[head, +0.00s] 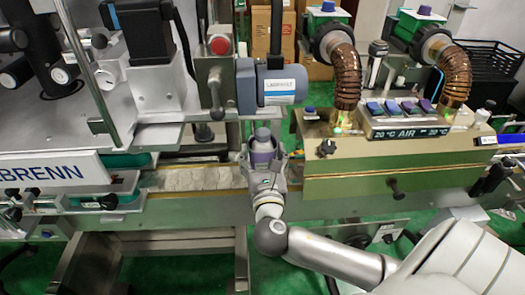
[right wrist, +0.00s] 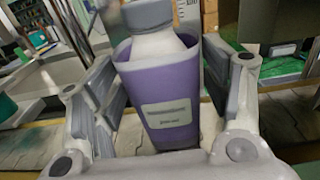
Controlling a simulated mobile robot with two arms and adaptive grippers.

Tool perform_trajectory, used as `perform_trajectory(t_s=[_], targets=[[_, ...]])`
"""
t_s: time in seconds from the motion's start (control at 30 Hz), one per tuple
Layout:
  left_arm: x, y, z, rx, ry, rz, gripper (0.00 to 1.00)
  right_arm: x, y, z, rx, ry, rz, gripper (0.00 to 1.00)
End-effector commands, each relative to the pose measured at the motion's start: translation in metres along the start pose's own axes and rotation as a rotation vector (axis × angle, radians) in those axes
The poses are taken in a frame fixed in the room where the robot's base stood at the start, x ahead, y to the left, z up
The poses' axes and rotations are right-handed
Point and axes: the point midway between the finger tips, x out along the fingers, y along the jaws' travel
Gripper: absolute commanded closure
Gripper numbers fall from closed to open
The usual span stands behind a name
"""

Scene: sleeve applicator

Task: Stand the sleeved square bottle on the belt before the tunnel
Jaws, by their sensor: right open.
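The sleeved square bottle (head: 262,148) has a purple sleeve, a white shoulder and a grey-purple cap. It appears upright at the belt (head: 205,178), just left of the tunnel (head: 390,160). In the right wrist view the bottle (right wrist: 163,85) shows a pale label and fills the space between my fingers. My right gripper (head: 264,168) is open, one finger on each side of the bottle. In the right wrist view a gap shows between the left finger and the sleeve. My left gripper is not in view.
A grey-blue motor (head: 272,84) and a post with a red button (head: 220,46) stand behind the bottle. The tunnel has copper hoses (head: 346,75) on top and a black knob (head: 396,188) in front. The belt left of the bottle is clear.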

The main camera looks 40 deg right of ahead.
Motion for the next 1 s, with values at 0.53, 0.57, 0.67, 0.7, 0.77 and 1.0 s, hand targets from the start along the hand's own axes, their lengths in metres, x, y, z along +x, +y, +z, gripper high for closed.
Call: perform_trajectory(t_s=[0.53,0.57,0.67,0.7,0.77,1.0], targets=[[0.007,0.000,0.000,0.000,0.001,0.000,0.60,-0.095,0.000,0.000,0.002,0.001,0.000,0.30],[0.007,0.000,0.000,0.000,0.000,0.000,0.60,-0.096,0.000,0.000,0.002,0.001,0.000,0.30],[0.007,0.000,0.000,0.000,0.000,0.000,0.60,-0.099,0.000,0.000,0.002,0.000,-0.001,0.30],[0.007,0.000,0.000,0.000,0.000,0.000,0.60,-0.099,0.000,0.000,0.002,0.000,-0.001,0.30],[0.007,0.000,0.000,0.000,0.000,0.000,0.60,-0.099,0.000,0.001,0.001,0.000,-0.001,0.30],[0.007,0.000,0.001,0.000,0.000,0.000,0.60,-0.098,0.000,0.000,0.001,0.000,0.000,0.30]])
